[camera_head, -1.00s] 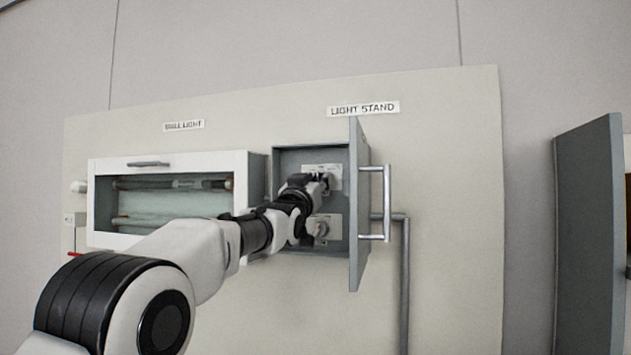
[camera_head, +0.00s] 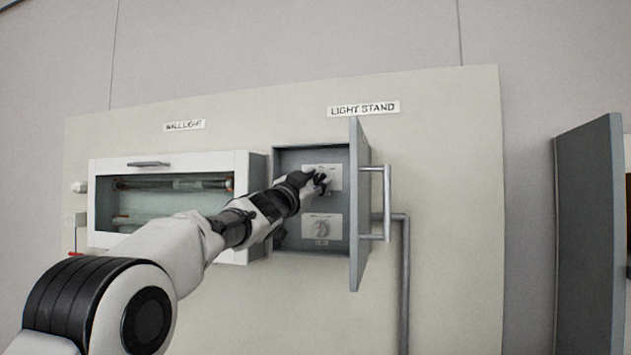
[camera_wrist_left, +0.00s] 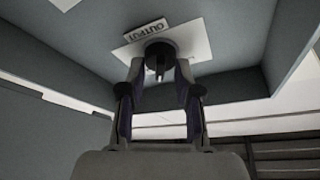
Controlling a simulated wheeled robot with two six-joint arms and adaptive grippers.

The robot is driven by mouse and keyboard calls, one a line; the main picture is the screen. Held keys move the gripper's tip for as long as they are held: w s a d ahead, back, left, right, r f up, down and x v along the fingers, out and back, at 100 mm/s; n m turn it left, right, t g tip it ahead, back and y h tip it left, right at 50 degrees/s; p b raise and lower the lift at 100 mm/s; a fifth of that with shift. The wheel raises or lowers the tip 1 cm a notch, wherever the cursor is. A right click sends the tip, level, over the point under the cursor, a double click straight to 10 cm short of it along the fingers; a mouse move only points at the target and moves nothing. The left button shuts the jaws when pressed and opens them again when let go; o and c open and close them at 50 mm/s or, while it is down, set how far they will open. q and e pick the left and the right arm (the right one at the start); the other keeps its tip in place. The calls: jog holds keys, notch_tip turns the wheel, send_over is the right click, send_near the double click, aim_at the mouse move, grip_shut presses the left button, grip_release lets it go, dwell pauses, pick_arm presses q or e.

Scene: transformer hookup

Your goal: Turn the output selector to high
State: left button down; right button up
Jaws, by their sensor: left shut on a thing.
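The output selector is a dark round knob (camera_wrist_left: 158,55) on a white plate labelled OUTPUT (camera_wrist_left: 190,42) in the left wrist view. In the head view its plate (camera_head: 313,171) is the upper one inside the open grey box under the LIGHT STAND sign, and my gripper partly covers it. My left gripper (camera_wrist_left: 158,72) is shut on the knob, one finger on each side. It also shows in the head view (camera_head: 322,182). The knob's pointer setting cannot be read. My right gripper is not in view.
A second knob (camera_head: 322,229) on a lower plate sits below in the same box. The box's grey door (camera_head: 354,210) stands open on the right, with a bar handle (camera_head: 387,205). A white glass-fronted cabinet (camera_head: 165,161) is on the left, behind my arm.

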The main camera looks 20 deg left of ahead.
pick_arm(q)
jog(key=shift+a+m+g+h, duration=0.1)
jog(key=shift+m+g+h, duration=0.25)
jog(key=shift+m, duration=0.75)
jog(key=shift+m+g+h, duration=0.25)
jog(key=shift+m+h, duration=0.2)
jog(key=shift+m, duration=0.65)
jog(key=c, duration=0.9)
grip_release()
jog(key=shift+o, duration=0.5)
jog(key=shift+w, duration=0.25)
jog(key=shift+s+a+f, duration=0.15)
jog(key=shift+s+a, duration=0.05)
jog(key=shift+s, duration=0.35)
jog(key=v, duration=1)
jog(key=shift+s+a+f, duration=0.15)
jog(key=shift+s+a, duration=0.05)
jog(key=shift+s, duration=0.15)
